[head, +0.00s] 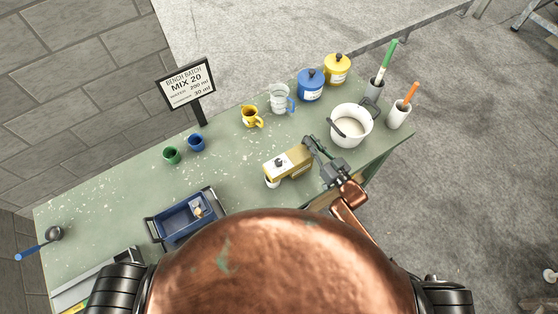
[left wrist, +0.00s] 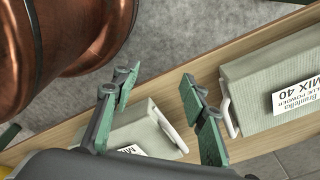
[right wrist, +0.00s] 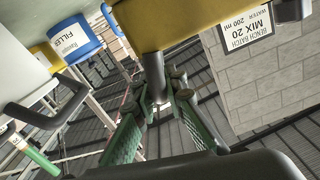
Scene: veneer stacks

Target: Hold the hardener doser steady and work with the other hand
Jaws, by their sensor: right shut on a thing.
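The hardener doser, a mustard-yellow box with a pale top and dark knob (head: 293,161), stands on the green bench, with a small white cup (head: 272,182) under its front end. My right gripper (head: 312,148) is at the doser's right end and shut on it; the yellow body (right wrist: 180,22) fills the top of the right wrist view. The exact contact is partly hidden. My left gripper (left wrist: 158,88) is open and empty, out of the head view. Past its fingers are a pale bag with a white handle (left wrist: 140,132) and another marked MIX 40 (left wrist: 270,85).
The bench holds a white pot (head: 351,130), blue (head: 311,85) and yellow (head: 337,69) tubs, a clear jug (head: 280,98), a yellow jug (head: 251,116), green (head: 171,155) and blue (head: 196,142) cups, a blue tray (head: 175,222), a ladle (head: 53,234) and a MIX 20 sign (head: 186,84).

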